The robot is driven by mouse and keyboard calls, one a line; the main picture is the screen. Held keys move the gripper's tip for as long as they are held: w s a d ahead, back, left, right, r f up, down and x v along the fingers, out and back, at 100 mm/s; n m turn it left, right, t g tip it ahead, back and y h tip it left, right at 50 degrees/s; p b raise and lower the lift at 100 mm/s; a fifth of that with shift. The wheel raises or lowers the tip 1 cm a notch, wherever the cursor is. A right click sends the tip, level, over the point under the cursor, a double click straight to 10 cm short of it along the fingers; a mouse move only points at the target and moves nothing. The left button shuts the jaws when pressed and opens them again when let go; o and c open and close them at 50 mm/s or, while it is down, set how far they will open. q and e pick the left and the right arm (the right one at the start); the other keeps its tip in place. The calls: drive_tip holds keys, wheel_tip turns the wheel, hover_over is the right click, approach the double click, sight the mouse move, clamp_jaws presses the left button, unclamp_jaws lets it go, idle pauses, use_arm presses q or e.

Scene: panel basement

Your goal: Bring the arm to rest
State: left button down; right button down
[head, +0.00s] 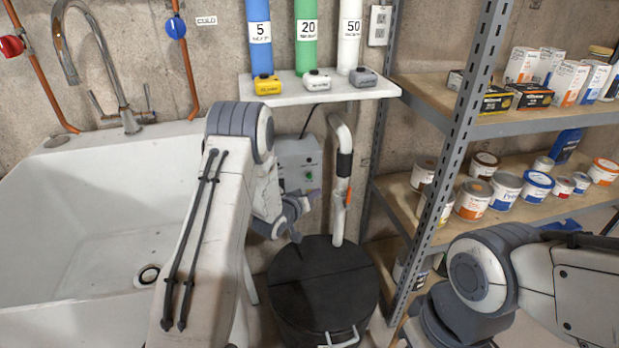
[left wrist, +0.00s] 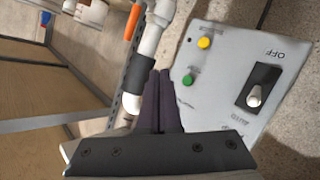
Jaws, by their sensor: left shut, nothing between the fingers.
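My left arm (head: 205,240) reaches forward from the bottom left in the head view, between the white sink and the shelf rack. My left gripper (head: 297,238) is low in front of the grey control box (head: 299,165), above the black round lid. In the left wrist view the fingers of my left gripper (left wrist: 161,85) are together and hold nothing. They point between the white pipe (left wrist: 153,42) and the control box (left wrist: 215,75), which has a yellow light, a green button and a switch by the word OFF. My right arm (head: 540,280) shows at the lower right; its gripper is out of view.
A white sink (head: 90,215) with a tap fills the left. A black-lidded pit (head: 323,285) lies below my left gripper. A small shelf (head: 330,92) bears blue, green and white tubes. A metal rack (head: 466,110) with paint cans and boxes stands at the right.

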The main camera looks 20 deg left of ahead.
idle(0.7)
use_arm(q)
drive_tip(key=s+d+r+m+g, duration=0.35)
drive_tip(key=s+d, duration=0.25)
drive_tip(key=d, duration=0.3)
drive_tip(key=s+d+r+m+g, duration=0.25)
drive_tip(key=s+d+r, duration=0.25)
drive_tip(key=s+d, duration=0.25)
drive_tip(key=s+d+r+m+g, duration=0.1)
drive_tip(key=s+r+m+g, duration=0.15)
drive_tip(key=s, duration=0.75)
drive_tip(key=s+d+r+m+g+y, duration=0.1)
drive_tip(key=s+g, duration=0.2)
drive_tip(key=s, duration=0.8)
drive_tip(key=s+d+r+m+g, duration=0.2)
drive_tip(key=s+g, duration=0.1)
drive_tip(key=s, duration=0.7)
wheel_tip(320, 180, up, 21)
drive_tip(key=p, duration=2.1)
drive_tip(key=shift+w+a+f+n+p, duration=0.2)
drive_tip(key=shift+w+a+n+p, duration=0.1)
drive_tip(key=shift+w+n, duration=0.1)
